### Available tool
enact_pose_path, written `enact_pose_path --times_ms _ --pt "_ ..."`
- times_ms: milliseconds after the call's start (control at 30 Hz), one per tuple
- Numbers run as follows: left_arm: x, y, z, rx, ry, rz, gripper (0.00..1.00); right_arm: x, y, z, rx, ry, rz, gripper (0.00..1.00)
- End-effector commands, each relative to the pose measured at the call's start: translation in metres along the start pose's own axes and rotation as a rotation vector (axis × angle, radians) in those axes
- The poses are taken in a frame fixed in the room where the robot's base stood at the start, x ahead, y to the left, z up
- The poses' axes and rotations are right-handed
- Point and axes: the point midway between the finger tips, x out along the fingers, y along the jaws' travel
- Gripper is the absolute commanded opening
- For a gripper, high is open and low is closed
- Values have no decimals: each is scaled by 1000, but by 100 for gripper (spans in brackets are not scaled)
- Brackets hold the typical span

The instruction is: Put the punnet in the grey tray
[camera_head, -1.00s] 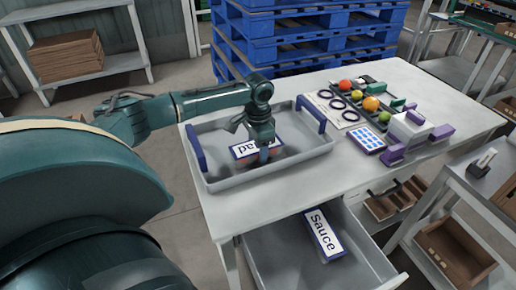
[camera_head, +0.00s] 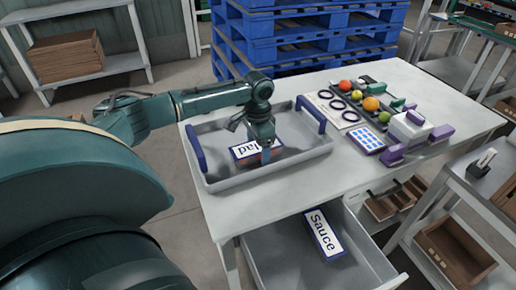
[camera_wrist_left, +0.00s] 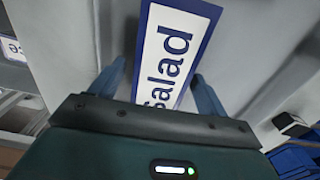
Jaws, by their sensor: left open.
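The punnet with a white, blue-edged "Salad" label (camera_head: 243,151) lies inside the grey tray (camera_head: 222,184) on the table, near the tray's middle. My left gripper (camera_head: 264,158) points down over the punnet and hides part of its label. In the left wrist view the "Salad" label (camera_wrist_left: 172,50) runs between the two fingers of my left gripper (camera_wrist_left: 158,90). The fingers are apart, one on each side of it. Whether they touch it is not clear. My right gripper is in neither view.
The tray has blue handles (camera_head: 312,115) at its ends. A box labelled "Sauce" (camera_head: 325,234) lies in the open drawer (camera_head: 285,268) below. Fruit, dark rings and a keypad (camera_head: 366,140) occupy the table's right part. Blue pallets (camera_head: 290,45) stand behind.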

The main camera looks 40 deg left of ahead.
Motion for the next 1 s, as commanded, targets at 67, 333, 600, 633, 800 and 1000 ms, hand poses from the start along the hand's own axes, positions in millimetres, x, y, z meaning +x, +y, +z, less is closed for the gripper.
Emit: enact_pose_path --times_ms 67,333,600,633,800,1000 --pt "-16 0 -1 0 3 -1 76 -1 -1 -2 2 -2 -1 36" --pt "-75 -1 -1 -1 5 -2 76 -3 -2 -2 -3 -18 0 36" --pt "-110 0 0 -1 2 -1 76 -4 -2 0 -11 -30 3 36" --pt "-112 0 0 -1 2 0 76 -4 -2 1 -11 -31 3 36" --pt "-115 0 0 -1 0 0 76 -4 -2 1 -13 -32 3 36" --pt "-114 0 0 -1 1 0 76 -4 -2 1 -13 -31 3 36"
